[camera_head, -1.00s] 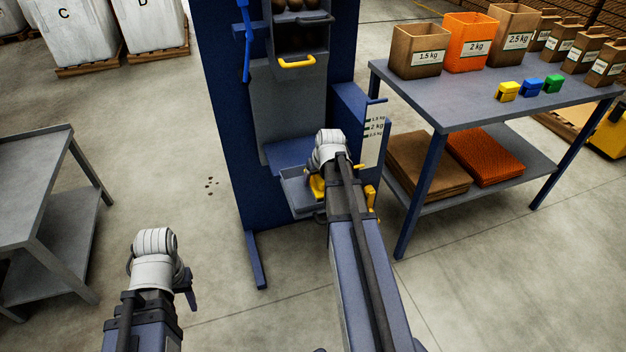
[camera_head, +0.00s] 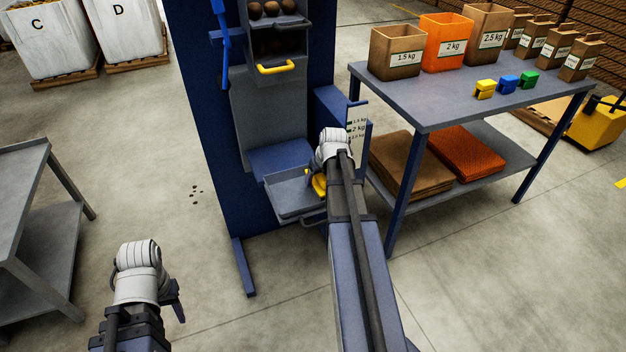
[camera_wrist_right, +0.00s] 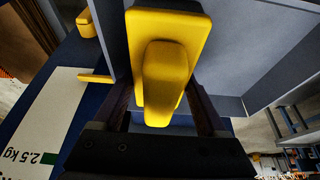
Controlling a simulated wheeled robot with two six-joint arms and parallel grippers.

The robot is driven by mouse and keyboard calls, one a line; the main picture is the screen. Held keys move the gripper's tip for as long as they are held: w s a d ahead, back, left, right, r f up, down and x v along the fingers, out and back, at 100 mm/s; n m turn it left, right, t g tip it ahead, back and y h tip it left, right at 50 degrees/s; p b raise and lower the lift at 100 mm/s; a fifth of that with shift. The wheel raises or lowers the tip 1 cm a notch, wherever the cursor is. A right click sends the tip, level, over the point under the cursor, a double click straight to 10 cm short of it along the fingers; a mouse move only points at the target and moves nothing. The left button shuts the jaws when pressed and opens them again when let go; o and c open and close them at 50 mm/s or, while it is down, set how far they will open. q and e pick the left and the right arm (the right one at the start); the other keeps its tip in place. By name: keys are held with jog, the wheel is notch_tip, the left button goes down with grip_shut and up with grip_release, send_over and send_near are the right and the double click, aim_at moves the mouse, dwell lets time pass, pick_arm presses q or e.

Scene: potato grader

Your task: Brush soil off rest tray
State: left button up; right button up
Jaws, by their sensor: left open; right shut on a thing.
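The grey rest tray (camera_head: 290,195) juts from the front of the blue grader, low down; it also shows in the right wrist view (camera_wrist_right: 225,50). My right gripper (camera_wrist_right: 163,100) is shut on the yellow brush (camera_wrist_right: 165,60), whose handle sits between the fingers over the tray. In the head view the brush (camera_head: 318,184) is partly hidden by my right arm. I cannot tell whether it touches the tray. No soil can be made out on the visible part of the tray. My left gripper (camera_head: 177,300) is open and empty, away from the grader at lower left.
The blue grader (camera_head: 200,110) has a yellow-handled drawer (camera_head: 280,68) above the tray. A table (camera_head: 440,95) with bags and coloured blocks stands right. A grey table (camera_head: 30,200) stands left. Dark specks (camera_head: 195,194) lie on the floor. The floor between is clear.

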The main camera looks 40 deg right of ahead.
aim_at(284, 193)
dwell(0.4)
jog(key=shift+w+a, duration=0.25)
jog(key=shift+a, duration=0.65)
jog(key=shift+w+a, duration=0.2)
jog(key=shift+a, duration=0.7)
jog(key=shift+a, duration=0.15)
jog(key=shift+w+a+f, duration=0.1)
jog(key=shift+w+a, duration=0.1)
jog(key=shift+a, duration=0.7)
jog(key=shift+w+a, duration=0.2)
jog(key=shift+a, duration=0.7)
jog(key=shift+a, duration=0.1)
jog(key=shift+w+a, duration=0.25)
jog(key=shift+a, duration=0.6)
jog(key=shift+w+a, duration=0.2)
jog(key=shift+a, duration=0.65)
